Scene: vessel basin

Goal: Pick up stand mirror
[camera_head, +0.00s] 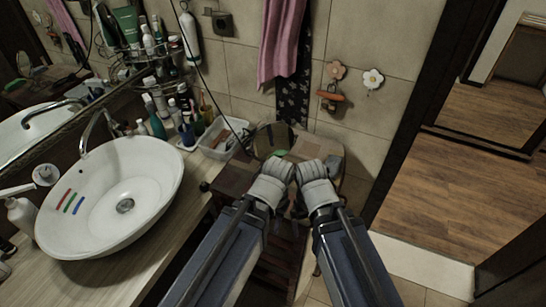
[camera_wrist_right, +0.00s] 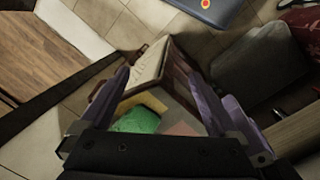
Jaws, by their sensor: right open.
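A round mirror (camera_head: 272,140), which looks like the stand mirror, stands upright near the tiled wall, just beyond my two hands in the head view. Its lower part and any foot are hidden. My right gripper (camera_wrist_right: 160,80) is open in the wrist view, its two fingers spread on either side of a brown-edged, box-like thing (camera_wrist_right: 150,65). I cannot tell whether the mirror is part of what shows there. In the head view my left gripper (camera_head: 271,186) is close beside the right one, and its fingers are hidden.
A white oval basin (camera_head: 110,190) sits on the wooden counter at left. A white tray (camera_head: 225,140) and several bottles stand behind it. A pink towel (camera_head: 280,40) hangs on the wall. A green item (camera_wrist_right: 138,120) lies close to the right gripper. The wooden floor (camera_head: 440,200) at right is clear.

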